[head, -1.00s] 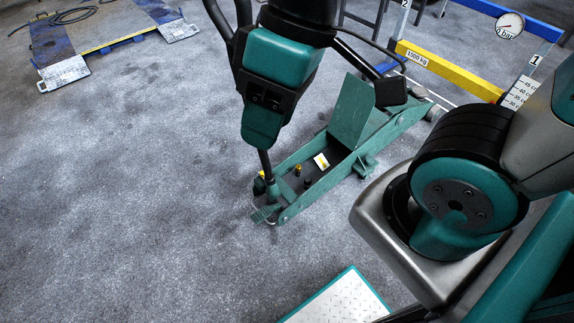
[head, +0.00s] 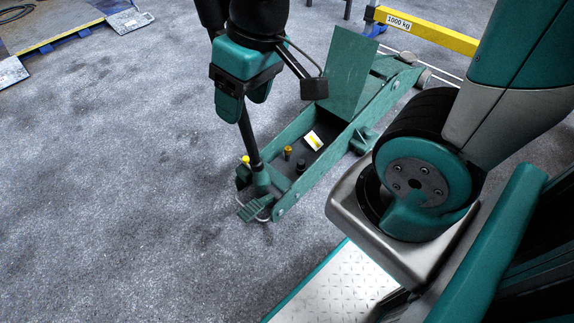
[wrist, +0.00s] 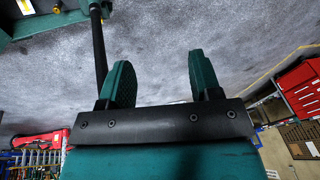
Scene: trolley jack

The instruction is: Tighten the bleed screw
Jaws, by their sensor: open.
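The green trolley jack (head: 330,150) stands on the floor with its cover plate raised. Inside its frame are a yellow-topped fitting (head: 287,153), a black knob (head: 300,167) and a white-and-yellow label (head: 314,140). Another yellow knob (head: 245,159) sits at the near end, by the base of a black rod (head: 249,138). I cannot tell which is the bleed screw. My gripper (head: 246,104) is above the near end, apart from these fittings. In the wrist view my gripper (wrist: 160,62) is open with nothing between its fingers; the rod (wrist: 98,48) passes outside the left finger.
A yellow beam marked 1000 kg (head: 425,30) is behind the jack. A blue-edged platform (head: 75,35) lies at the far left. A red tool cabinet (wrist: 302,88) shows at the right of the wrist view. Floor left of the jack is clear.

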